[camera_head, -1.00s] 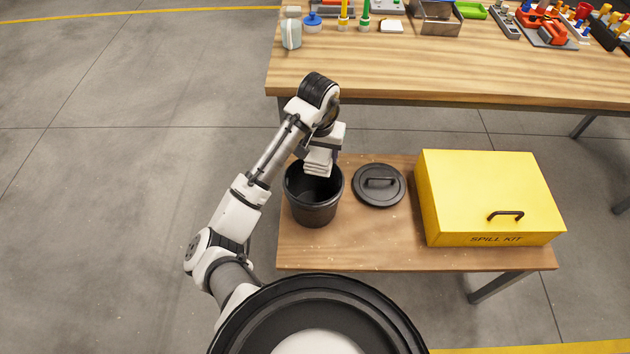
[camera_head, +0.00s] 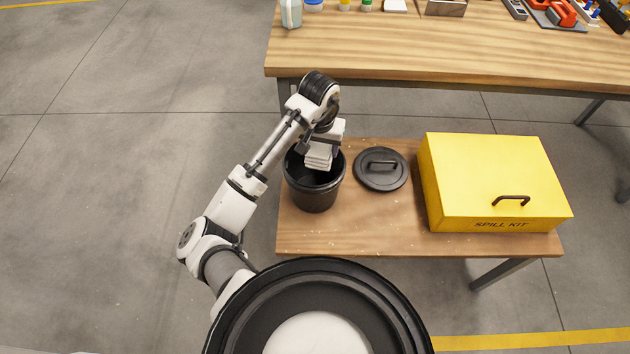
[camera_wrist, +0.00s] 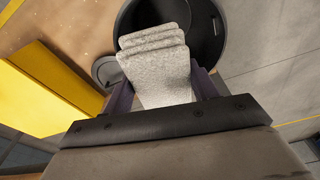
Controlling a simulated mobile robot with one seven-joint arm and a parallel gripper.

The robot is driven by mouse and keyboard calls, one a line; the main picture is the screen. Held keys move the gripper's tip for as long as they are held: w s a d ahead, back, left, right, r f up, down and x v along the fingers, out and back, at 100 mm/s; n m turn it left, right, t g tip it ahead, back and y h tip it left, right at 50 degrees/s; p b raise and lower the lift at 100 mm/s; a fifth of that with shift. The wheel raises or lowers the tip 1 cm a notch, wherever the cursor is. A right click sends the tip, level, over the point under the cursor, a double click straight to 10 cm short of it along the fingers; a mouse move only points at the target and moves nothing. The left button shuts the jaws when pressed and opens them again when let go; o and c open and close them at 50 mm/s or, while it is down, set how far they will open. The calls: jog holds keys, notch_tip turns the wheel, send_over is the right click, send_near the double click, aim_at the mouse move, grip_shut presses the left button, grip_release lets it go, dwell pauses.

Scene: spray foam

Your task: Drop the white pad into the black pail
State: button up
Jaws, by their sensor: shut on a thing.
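The white pad (camera_head: 319,157) is a folded, layered pad; its speckled surface (camera_wrist: 158,72) fills the space between my fingers in the wrist view. My gripper (camera_head: 322,146) is shut on it, and it also shows in the wrist view (camera_wrist: 160,92). The black pail (camera_head: 313,195) stands upright on the low wooden table. The pad hangs over the far right part of the pail's mouth in the head view. In the wrist view the pail (camera_wrist: 207,28) lies behind the pad's far end. I cannot tell whether the pad dips below the rim.
A black lid (camera_head: 381,169) with a handle lies right of the pail on the low table (camera_head: 380,225). A yellow spill kit box (camera_head: 490,180) stands further right. A higher workbench (camera_head: 440,50) with tools and bottles is behind.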

jog(key=o, duration=1)
jog(key=shift+c, duration=0.2)
notch_tip(320, 180, up, 14)
jog(key=s, duration=0.1)
jog(key=shift+s+a+b, duration=0.15)
jog(key=shift+s+b, duration=0.15)
jog(key=shift+f, duration=0.15)
